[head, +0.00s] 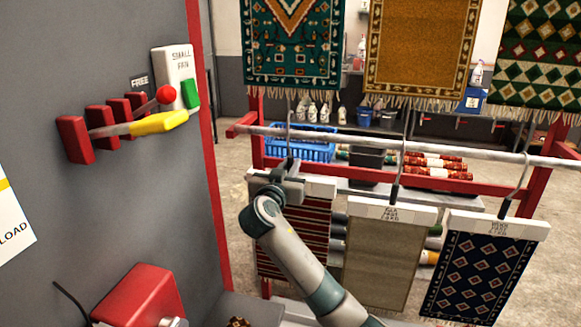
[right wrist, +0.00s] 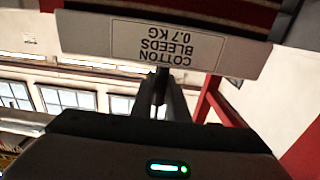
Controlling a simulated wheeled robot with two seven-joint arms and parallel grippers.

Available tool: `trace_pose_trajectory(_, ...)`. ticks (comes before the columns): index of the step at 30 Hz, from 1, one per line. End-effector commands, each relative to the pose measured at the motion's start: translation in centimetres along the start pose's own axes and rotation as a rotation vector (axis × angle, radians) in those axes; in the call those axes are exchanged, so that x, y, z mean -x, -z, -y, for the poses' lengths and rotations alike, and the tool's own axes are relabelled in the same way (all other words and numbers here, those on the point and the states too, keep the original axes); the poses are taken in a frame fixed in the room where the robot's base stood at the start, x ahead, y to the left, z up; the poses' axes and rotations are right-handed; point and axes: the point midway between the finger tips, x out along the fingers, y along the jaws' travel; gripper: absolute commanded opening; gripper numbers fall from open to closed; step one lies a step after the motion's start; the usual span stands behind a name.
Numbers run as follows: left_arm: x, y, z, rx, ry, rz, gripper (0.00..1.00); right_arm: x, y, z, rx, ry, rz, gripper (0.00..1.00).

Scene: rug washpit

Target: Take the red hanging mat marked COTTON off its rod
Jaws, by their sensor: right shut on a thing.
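The red striped mat (head: 305,232) hangs from a white hanger bar behind my right arm, which hides part of it. Its label (right wrist: 168,42), upside down in the right wrist view, reads COTTON, BLEEDS, 0.7 KG. Its thin metal hook (head: 290,132) rises to the grey rod (head: 345,142) and appears to loop over it. My right gripper (head: 284,178) is just below the rod, shut on the hanger's stem; its fingers (right wrist: 161,98) also show under the label in the right wrist view. My left gripper is out of view.
A tan mat (head: 382,262) and a dark blue mat (head: 478,277) hang to the right on the same rod. A red frame (head: 340,170) stands behind. A grey wall panel with levers (head: 150,124) is at left. Larger rugs (head: 420,45) hang above.

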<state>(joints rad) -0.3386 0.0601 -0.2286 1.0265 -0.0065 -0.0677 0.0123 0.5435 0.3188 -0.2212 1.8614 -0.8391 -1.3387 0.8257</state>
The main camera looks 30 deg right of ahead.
Motion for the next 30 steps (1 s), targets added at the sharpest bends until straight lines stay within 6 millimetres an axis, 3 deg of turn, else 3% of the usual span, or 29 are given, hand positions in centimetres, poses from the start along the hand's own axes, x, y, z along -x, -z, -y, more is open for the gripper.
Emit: trace_pose_trajectory(30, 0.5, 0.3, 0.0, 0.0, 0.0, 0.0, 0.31, 5.1, 0.1, 0.1, -0.002, 0.002, -0.002, 0.0)
